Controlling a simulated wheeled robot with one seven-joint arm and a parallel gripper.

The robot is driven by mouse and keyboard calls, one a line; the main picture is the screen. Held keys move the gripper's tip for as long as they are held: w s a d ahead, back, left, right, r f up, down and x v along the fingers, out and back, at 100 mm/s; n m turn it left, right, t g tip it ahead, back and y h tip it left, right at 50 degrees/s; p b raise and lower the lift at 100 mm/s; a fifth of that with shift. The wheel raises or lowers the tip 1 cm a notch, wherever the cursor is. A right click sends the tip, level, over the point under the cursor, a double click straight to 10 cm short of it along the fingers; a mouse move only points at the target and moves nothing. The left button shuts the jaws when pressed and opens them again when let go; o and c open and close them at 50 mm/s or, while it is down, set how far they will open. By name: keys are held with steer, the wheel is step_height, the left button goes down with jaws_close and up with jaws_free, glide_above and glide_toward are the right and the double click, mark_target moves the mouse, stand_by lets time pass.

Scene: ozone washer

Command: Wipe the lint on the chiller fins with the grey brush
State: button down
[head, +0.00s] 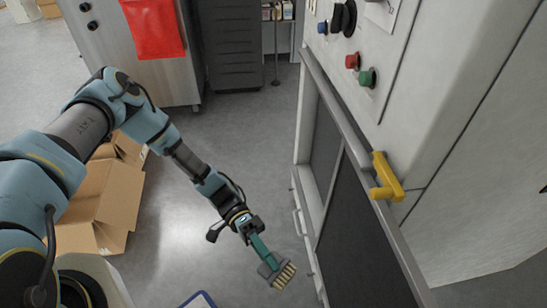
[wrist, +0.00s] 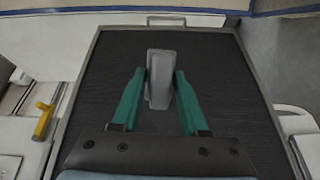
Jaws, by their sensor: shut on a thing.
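My gripper (head: 262,252) has teal fingers and is shut on the grey brush (head: 269,270), whose pale yellow bristles point down and right. In the wrist view the grey brush (wrist: 163,80) sits between the two fingertips, in front of a dark finned panel in a grey frame. This panel, which looks like the chiller fins (wrist: 225,65), fills most of that view. In the head view dark panels (head: 362,235) show on the side of the white machine, right of the brush. The brush looks apart from them. I cannot make out any lint.
The white machine (head: 450,120) on the right carries a yellow handle (head: 387,178) and red and green buttons. An open cardboard box (head: 100,205) stands at the left, under my arm. A blue-edged board (head: 198,300) lies at the bottom. The grey floor between is clear.

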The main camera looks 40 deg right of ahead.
steer(key=w+d+r+n+t+h+b, duration=0.1)
steer(key=w+d+r+n+h, duration=0.25)
steer(key=d, duration=0.55)
steer(key=w+d+r+n+t+h+b, duration=0.1)
steer(key=w+d+r+n+t+h, duration=0.15)
steer(key=w+d+h, duration=0.4)
steer(key=w+d+r+n+t+h+b, duration=0.1)
steer(key=w+d+r+n+h, duration=0.25)
steer(key=d, duration=0.65)
steer(key=s+d, duration=0.3)
steer(key=d, duration=0.2)
steer(key=shift+s+r, duration=0.15)
steer(key=shift+s, duration=0.1)
steer(key=shift+g+b+x, duration=0.25)
steer(key=shift+b+x, duration=0.35)
steer(key=shift+x, duration=0.35)
steer(key=shift+w+d, duration=0.1)
steer(key=shift+d, duration=0.05)
steer(key=shift+d+r+b, duration=0.2)
steer(key=shift+d+b, duration=0.05)
steer(key=shift+b, duration=0.35)
